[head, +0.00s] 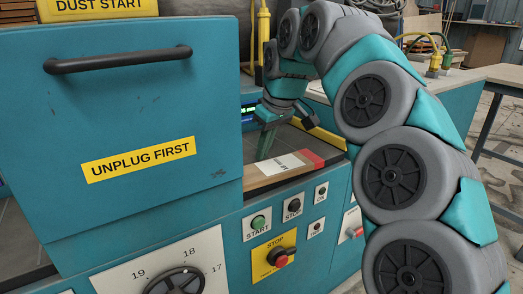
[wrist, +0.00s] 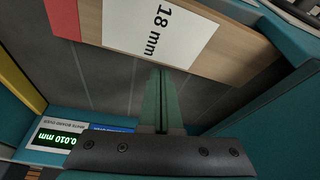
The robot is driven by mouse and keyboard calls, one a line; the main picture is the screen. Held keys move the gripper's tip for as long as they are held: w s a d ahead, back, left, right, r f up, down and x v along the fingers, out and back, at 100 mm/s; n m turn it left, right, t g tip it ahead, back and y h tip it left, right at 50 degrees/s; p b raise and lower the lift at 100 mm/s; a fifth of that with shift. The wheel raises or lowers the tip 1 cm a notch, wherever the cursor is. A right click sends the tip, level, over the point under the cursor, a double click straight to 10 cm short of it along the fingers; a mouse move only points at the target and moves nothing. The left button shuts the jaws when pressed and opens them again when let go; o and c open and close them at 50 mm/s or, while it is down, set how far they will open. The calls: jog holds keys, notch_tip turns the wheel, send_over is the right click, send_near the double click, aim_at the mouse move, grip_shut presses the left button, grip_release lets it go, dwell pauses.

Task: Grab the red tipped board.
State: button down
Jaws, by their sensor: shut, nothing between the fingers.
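The red tipped board (head: 262,181) is light wood with a white label and a red end (head: 313,158). It lies flat at the front of the machine's opening, its red end to the right. In the wrist view the board (wrist: 245,58) crosses the top, its label reading "18 mm" and its red end (wrist: 62,18) at the upper left. My gripper (head: 265,149) points down just behind the board. The wrist view shows its green fingers (wrist: 161,72) together and empty, tips close to the board's edge. I cannot tell whether they touch it.
A teal panel marked "UNPLUG FIRST" (head: 138,160) with a black handle stands left of the opening. Buttons (head: 258,222) and a dial (head: 175,283) are on the front below. A yellow strip (wrist: 20,100) and a green digital display (wrist: 55,139) lie beside the dark bed.

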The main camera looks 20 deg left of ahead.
jog(key=shift+d, duration=0.15)
jog(key=shift+s+d, duration=0.55)
jog(key=shift+d, duration=0.3)
jog(key=shift+a, duration=0.1)
